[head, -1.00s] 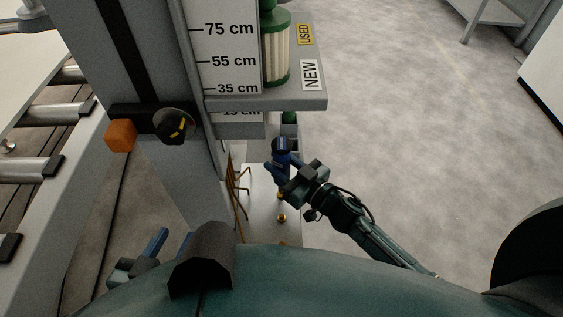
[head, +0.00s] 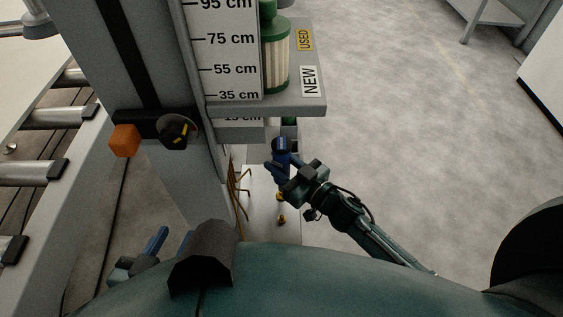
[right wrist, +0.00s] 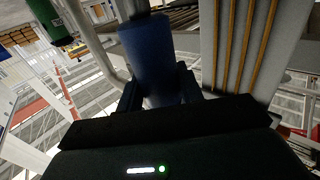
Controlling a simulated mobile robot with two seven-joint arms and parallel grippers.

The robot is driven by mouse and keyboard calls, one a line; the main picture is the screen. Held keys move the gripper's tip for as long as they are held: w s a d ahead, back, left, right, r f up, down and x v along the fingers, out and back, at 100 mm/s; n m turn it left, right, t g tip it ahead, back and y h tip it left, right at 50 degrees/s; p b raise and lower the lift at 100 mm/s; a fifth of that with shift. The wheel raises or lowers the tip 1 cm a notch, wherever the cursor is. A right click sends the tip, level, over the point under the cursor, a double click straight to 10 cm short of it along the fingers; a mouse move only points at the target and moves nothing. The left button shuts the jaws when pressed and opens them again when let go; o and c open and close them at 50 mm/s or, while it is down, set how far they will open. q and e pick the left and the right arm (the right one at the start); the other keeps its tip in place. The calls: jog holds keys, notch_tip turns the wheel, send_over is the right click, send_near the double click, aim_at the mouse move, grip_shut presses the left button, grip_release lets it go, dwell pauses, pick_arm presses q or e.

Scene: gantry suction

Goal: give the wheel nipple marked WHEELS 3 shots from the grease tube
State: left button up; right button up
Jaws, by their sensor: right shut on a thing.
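My right gripper (head: 279,168) is shut on the blue grease tube (head: 281,150), which also fills the middle of the right wrist view (right wrist: 150,60). The tube's top end meets a grey part in the wrist view; I cannot tell what that part is. Below the gripper, brass nipples (head: 281,196) (head: 281,219) sit on a pale panel (head: 258,190). No WHEELS mark is readable, so I cannot tell which nipple is the wheel one. My left gripper (head: 172,241) is low at the left, its blue fingers apart and partly hidden by a dark part.
A grey shelf (head: 300,108) with NEW and USED labels holds a green-capped filter (head: 274,65). A column with a cm scale (head: 232,50) stands beside it. Brown pipes (head: 238,185) run left of the panel. A roller conveyor (head: 45,172) is at left; open floor lies right.

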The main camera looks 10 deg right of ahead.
aim_at(288, 155)
jog(key=shift+r, duration=0.15)
notch_tip(288, 155, up, 5)
jog(key=p, duration=0.5)
